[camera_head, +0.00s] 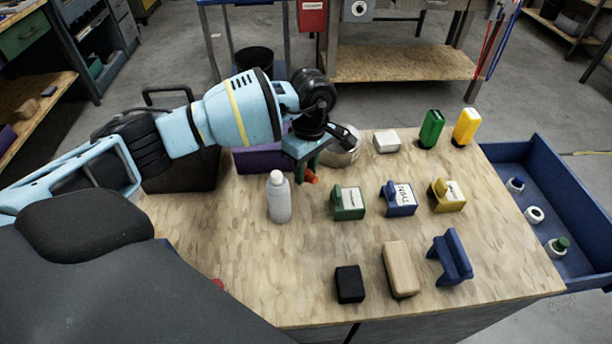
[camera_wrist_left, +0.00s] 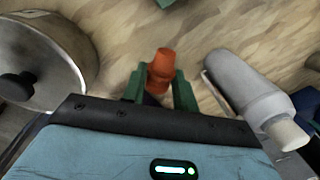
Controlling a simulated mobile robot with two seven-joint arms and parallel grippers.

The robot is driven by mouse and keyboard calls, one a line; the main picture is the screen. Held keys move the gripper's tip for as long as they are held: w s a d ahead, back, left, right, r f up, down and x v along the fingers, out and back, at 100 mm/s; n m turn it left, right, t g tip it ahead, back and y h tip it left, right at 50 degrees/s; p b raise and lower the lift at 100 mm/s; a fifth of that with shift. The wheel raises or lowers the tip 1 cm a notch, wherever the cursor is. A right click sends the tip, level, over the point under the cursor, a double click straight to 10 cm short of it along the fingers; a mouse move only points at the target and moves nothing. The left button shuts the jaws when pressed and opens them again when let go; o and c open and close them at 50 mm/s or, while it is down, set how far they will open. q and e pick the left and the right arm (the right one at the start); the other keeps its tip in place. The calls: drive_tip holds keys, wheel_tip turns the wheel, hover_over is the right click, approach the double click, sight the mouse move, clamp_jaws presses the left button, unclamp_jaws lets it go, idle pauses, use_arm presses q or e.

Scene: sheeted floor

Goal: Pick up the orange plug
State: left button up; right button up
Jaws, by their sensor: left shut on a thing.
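The orange plug (camera_wrist_left: 161,68) is small and sits between the green fingertips of my left gripper (camera_wrist_left: 160,88) in the left wrist view. The gripper is shut on it. In the head view the plug (camera_head: 311,178) shows just below the left gripper (camera_head: 305,160), above the wooden table, behind and right of the white bottle. Part of the plug is hidden by the fingers. I cannot tell exactly how far it is above the table. My right gripper is not in view.
A white bottle (camera_head: 278,198) stands close by, and a metal pot (camera_head: 343,150) is beside the gripper. Green (camera_head: 348,202), blue (camera_head: 398,198) and yellow (camera_head: 447,195) labelled blocks stand to the right. A blue bin (camera_head: 587,220) adjoins the table's right edge. The table's front left is mostly clear.

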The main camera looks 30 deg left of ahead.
sight(307, 172)
use_arm(q)
wheel_tip(307, 172, up, 7)
drive_tip(key=shift+r, duration=0.1)
drive_tip(key=shift+s+d+r+m, duration=0.1)
drive_tip(key=shift+s+d+m, duration=0.2)
drive_tip(key=shift+m, duration=0.3)
drive_tip(key=s+d+r+m+t, duration=0.1)
drive_tip(key=s+d+r+m, duration=0.2)
drive_tip(key=s+m, duration=0.6)
drive_tip(key=d+m, duration=0.2)
drive_tip(key=m, duration=0.3)
drive_tip(key=shift+d+m+y, duration=0.15)
drive_tip(key=shift+m+y, duration=0.25)
